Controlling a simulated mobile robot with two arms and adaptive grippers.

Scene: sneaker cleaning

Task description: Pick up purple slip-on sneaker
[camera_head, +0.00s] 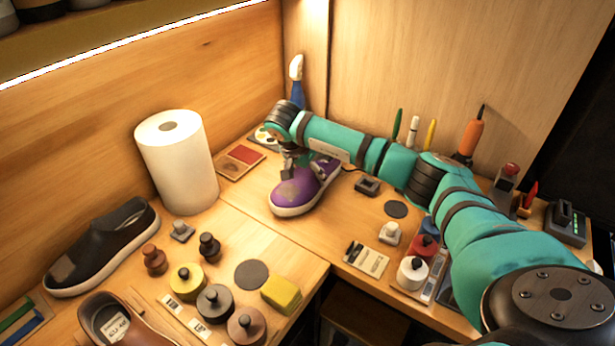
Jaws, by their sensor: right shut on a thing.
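The purple slip-on sneaker (292,193) has a white sole and rests on the wooden bench near the back corner, its toe towards the front left. My right gripper (290,173) reaches over from the right and is shut on the sneaker's upper from above. The arm and wrist hide part of the sneaker's far side and opening. The sole appears to be at bench level; I cannot tell whether it is lifted. My left gripper is not in view.
A white paper roll (178,163) stands left of the sneaker. A black slip-on shoe (105,248) and a brown shoe (122,322) are at the left. Several round pots and a yellow sponge (281,294) are in front. Tools stand along the back right wall.

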